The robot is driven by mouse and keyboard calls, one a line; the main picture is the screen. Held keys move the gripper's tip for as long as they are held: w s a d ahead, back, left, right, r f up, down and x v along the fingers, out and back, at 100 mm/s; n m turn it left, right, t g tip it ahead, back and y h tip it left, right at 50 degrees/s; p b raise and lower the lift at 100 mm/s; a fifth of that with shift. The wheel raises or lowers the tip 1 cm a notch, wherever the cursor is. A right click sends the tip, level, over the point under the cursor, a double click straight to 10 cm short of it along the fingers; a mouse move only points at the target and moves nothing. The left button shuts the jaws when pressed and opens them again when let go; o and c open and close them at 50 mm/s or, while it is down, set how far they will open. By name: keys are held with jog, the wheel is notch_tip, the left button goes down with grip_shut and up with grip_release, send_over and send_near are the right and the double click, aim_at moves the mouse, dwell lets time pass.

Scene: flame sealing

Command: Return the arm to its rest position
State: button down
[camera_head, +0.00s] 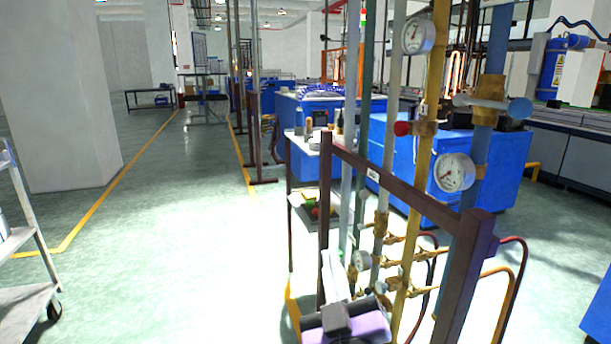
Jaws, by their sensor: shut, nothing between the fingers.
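My gripper (333,256) is at the bottom centre, seen from behind. Its pale fingers are together with nothing between them, and they point away from me. The dark and purple body behind them is cut off by the bottom edge. In the picture the gripper overlaps the lower part of a dark brown frame (400,180) and stands just left of brass valve fittings (397,240). I cannot tell the exact gap between them.
Upright pipes with pressure gauges (454,172) and valves fill the right foreground, with hoses (517,270) beside them. Blue machines (400,165) stand behind. A metal cart (22,290) is at the left edge, near a thick pillar (60,100). The floor (180,270) between is clear.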

jog(key=s+d+f+m+g+h, duration=0.15)
jog(key=s+d+f, duration=0.45)
jog(key=s, duration=0.8)
jog(key=s+d+f+m+g, duration=0.35)
jog(key=s+f, duration=0.45)
jog(key=s, duration=0.6)
jog(key=s+d+f+m+g+h, duration=0.1)
jog(key=s+d+f, duration=0.55)
jog(key=s, duration=0.75)
notch_tip(320, 180, up, 15)
jog(key=p, duration=1.6)
jog(key=shift+w+a+r, duration=0.15)
jog(key=shift+w+r, duration=0.05)
jog(key=shift+w, duration=0.05)
